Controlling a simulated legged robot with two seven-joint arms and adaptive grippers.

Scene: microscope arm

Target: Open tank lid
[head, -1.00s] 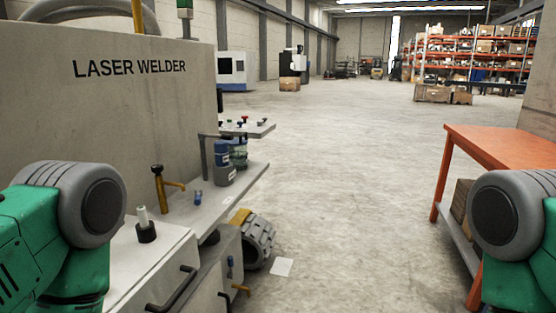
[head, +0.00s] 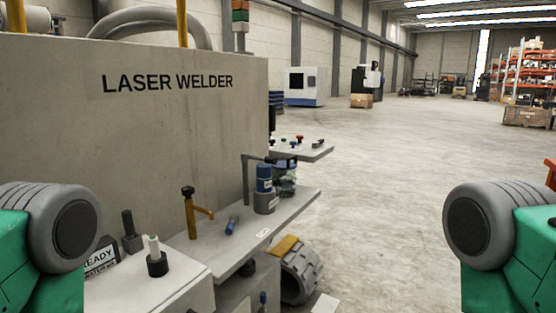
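No part in the head view can be clearly told as the tank lid. The grey LASER WELDER cabinet (head: 150,130) fills the left side. A light grey box top (head: 190,277) at the lower left carries a black-collared stub with a pale tip (head: 156,257). On the shelf behind it stand a yellow tap-like fitting (head: 192,213) and a blue-and-grey cylinder (head: 265,190). Green and grey links of my arms show at both lower edges. Both of my grippers are out of view.
A grey ribbed roller-like object (head: 300,275) lies on the floor beside the shelf. A white sheet (head: 325,306) lies near it. A small side table with coloured knobs (head: 303,149) stands beyond. The concrete floor (head: 400,160) in the middle is open.

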